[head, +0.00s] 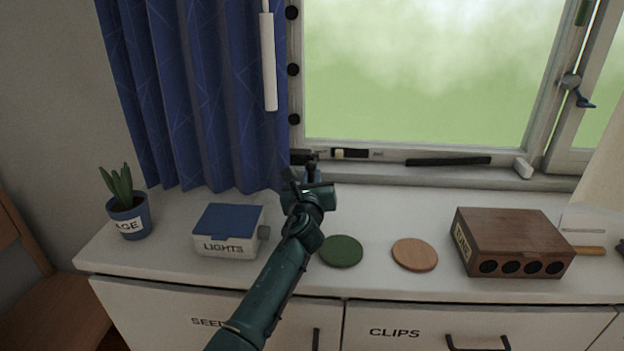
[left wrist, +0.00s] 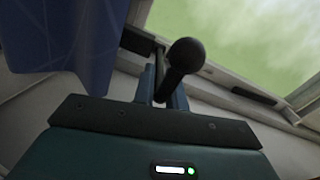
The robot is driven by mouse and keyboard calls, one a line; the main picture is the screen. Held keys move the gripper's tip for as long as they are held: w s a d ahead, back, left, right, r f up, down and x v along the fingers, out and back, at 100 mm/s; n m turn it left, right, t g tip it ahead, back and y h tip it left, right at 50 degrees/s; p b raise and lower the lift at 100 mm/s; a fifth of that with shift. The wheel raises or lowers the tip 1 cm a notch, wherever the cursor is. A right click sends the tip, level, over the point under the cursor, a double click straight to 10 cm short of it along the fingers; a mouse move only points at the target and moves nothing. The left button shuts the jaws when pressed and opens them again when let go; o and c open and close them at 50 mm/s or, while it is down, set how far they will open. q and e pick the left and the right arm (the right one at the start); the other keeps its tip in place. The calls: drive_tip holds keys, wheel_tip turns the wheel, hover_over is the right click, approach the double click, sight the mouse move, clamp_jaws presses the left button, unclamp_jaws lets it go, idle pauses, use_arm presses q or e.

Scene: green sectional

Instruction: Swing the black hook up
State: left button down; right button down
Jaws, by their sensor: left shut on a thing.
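My left gripper (head: 312,172) is at the lower left corner of the window frame, above the back of the white counter. In the left wrist view its fingers (left wrist: 163,90) are shut on the black hook (left wrist: 184,56), whose rounded knob end sticks up past the fingertips. In the head view the gripper and wrist hide most of the hook. My right gripper is not in view.
A blue curtain (head: 195,95) hangs close left of the gripper. A black bar (head: 448,161) lies along the lower window frame. The counter holds a LIGHTS box (head: 229,242), a green disc (head: 341,251), a wooden disc (head: 414,254), a brown box (head: 515,240) and a potted plant (head: 129,215).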

sight(311, 167)
use_arm(q)
drive_tip(key=shift+a+r+p, duration=0.1)
drive_tip(key=shift+r+p, duration=0.15)
drive_tip(key=shift+p, duration=0.25)
drive_tip(key=r+p, duration=0.1)
drive_tip(key=p, duration=0.1)
drive_tip(key=shift+g+p, duration=0.3)
drive_tip(key=shift+p, duration=0.05)
drive_tip(key=shift+r+p, duration=0.2)
drive_tip(key=shift+p, duration=0.6)
drive_tip(key=r+g+p, duration=0.1)
drive_tip(key=p, duration=0.3)
drive_tip(key=shift+w+g, duration=0.2)
drive_tip(key=shift+g, duration=0.2)
drive_tip(key=shift+w+r+g+p, duration=0.25)
drive_tip(key=shift+r+g+p, duration=0.3)
drive_tip(key=shift+g, duration=0.25)
drive_tip(key=shift+w+r+g, duration=0.3)
drive_tip(key=shift+r+g, duration=0.25)
drive_tip(key=shift+g, duration=0.2)
drive_tip(key=shift+w+r+g, duration=0.3)
drive_tip(key=shift+r+g, duration=0.25)
drive_tip(key=shift+g, duration=0.2)
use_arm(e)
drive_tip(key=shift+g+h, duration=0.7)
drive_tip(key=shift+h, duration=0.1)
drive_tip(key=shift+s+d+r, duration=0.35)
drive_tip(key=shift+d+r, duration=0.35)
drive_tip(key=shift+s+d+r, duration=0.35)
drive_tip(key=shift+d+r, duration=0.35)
